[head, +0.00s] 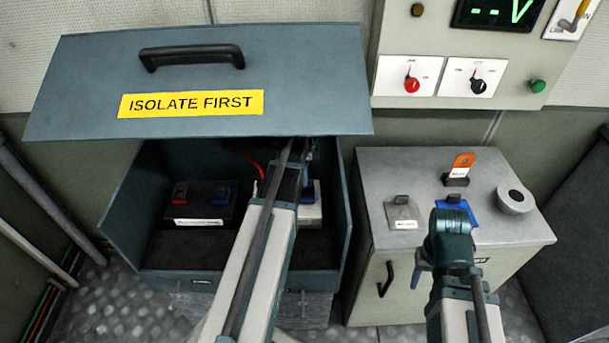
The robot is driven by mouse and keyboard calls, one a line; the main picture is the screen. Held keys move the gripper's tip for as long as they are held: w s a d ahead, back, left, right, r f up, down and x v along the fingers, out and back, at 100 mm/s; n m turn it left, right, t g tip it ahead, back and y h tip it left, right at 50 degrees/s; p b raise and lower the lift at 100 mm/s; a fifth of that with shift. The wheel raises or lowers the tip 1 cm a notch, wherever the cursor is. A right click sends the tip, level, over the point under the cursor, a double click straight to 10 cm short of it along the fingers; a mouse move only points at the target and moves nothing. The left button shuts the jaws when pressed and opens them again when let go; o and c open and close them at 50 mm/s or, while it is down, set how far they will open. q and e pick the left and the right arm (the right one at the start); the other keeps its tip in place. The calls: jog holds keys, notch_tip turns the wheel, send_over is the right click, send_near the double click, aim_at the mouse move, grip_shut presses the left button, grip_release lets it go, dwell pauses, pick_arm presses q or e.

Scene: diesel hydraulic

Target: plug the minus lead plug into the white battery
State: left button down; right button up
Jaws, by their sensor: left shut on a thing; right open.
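The white battery (311,212) sits on the right side inside the open box, partly hidden by my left arm. My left gripper (306,150) reaches into the back of the box, above and behind the white battery, close under the lid's lower edge. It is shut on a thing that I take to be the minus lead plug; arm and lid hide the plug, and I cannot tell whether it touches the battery. My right gripper (452,209) is open over the cabinet top, its fingers mostly hidden behind its wrist.
The raised lid (200,75) overhangs the box (205,283). A black battery (205,215) stands left inside, with a red lead (250,163) behind. The cabinet (372,180) bears a grey-white block (402,215), an orange tag (463,164) and a round roll (515,200).

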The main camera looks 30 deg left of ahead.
pick_arm(q)
jog(key=shift+f+b, duration=1.5)
jog(key=shift+f, duration=0.05)
dwell(0.5)
jog(key=shift+r, duration=0.1)
jog(key=c, duration=0.5)
grip_release()
notch_tip(320, 180, up, 8)
jog(key=p, duration=0.7)
jog(key=shift+f+p, duration=0.2)
jog(key=shift+p, duration=0.15)
